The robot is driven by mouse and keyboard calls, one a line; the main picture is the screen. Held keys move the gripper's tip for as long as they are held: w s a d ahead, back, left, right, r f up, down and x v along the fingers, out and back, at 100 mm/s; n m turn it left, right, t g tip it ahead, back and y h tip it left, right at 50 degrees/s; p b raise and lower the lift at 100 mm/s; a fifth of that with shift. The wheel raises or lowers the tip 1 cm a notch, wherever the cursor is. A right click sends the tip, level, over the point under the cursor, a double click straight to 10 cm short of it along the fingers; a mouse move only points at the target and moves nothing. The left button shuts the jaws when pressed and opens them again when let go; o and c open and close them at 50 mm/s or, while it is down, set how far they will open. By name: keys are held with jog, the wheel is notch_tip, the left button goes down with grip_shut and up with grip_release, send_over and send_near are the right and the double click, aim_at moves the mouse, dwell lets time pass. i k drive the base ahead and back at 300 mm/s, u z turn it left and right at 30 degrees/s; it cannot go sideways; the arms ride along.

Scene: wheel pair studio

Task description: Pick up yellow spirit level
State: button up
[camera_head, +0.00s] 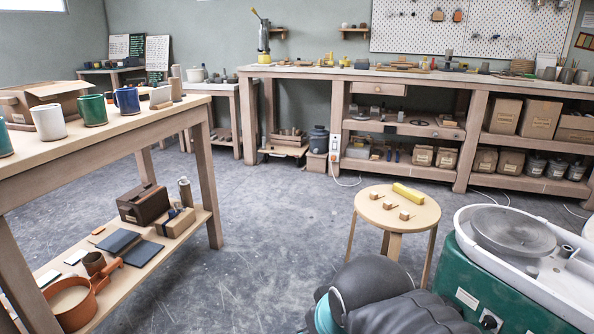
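A yellow bar, which looks like the spirit level (408,194), lies flat near the back right of a round wooden stool (372,213). It is fully visible, and nothing touches it from above. Three small wooden pieces lie in front of it on the same stool top. Dark grey links of my arm, with a teal cap, fill the bottom middle of the view, in front of the stool's legs. My gripper cannot be seen in this view.
A pottery wheel (512,232) on a green base stands close right of the stool. A table with mugs (92,110) and a lower shelf is at left. A long workbench (390,75) runs along the back. The grey floor (265,215) between is clear.

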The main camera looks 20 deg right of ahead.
aim_at(417, 198)
jog(key=z, duration=0.3)
jog(key=i, duration=2.05)
jog(key=z, duration=0.5)
jog(key=i, duration=0.6)
jog(key=z, duration=0.2)
